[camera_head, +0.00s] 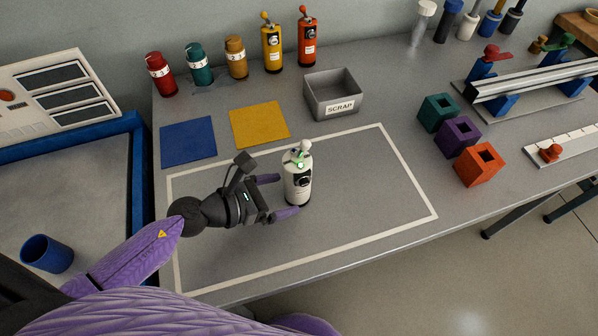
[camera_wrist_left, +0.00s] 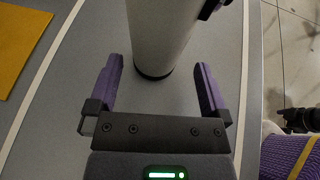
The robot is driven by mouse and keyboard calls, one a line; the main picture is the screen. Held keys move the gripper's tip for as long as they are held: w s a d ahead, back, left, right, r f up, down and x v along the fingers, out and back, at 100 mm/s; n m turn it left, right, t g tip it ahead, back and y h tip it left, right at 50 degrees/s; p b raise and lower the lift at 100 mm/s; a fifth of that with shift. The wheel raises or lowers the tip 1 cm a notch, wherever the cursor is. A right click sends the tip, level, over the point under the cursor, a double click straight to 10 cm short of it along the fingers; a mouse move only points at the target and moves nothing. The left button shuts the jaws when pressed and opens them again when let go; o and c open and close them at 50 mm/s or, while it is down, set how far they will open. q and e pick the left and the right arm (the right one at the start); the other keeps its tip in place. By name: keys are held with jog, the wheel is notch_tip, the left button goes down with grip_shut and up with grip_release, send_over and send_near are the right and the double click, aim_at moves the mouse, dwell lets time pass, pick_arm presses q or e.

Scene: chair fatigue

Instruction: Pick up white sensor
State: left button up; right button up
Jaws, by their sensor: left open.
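The white sensor (camera_head: 298,178) stands upright inside the white-outlined rectangle on the grey table, with a dark dial on its side and a green light near its top. My left gripper (camera_head: 281,196) is open, its purple fingers reaching toward the sensor's lower body, one on each side. In the left wrist view, the sensor's lower body (camera_wrist_left: 158,35) stands at and just beyond the fingertips of my left gripper (camera_wrist_left: 158,75), with gaps on both sides. Its top is cut off there.
A grey SCRAP bin (camera_head: 334,95), a yellow mat (camera_head: 259,124) and a blue mat (camera_head: 188,142) lie behind the outline. An orange sensor (camera_head: 307,40) and other canisters line the back. Colored blocks, including a purple one (camera_head: 458,137), stand at right. The outlined area is otherwise clear.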

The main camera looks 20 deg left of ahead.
aim_at(286, 192)
pick_arm(q)
jog(key=x, duration=0.4)
jog(key=shift+w+d+f+b, duration=0.1)
jog(key=shift+w+d+b, duration=0.05)
jog(key=shift+w+b, duration=0.2)
jog(key=c, duration=1.2)
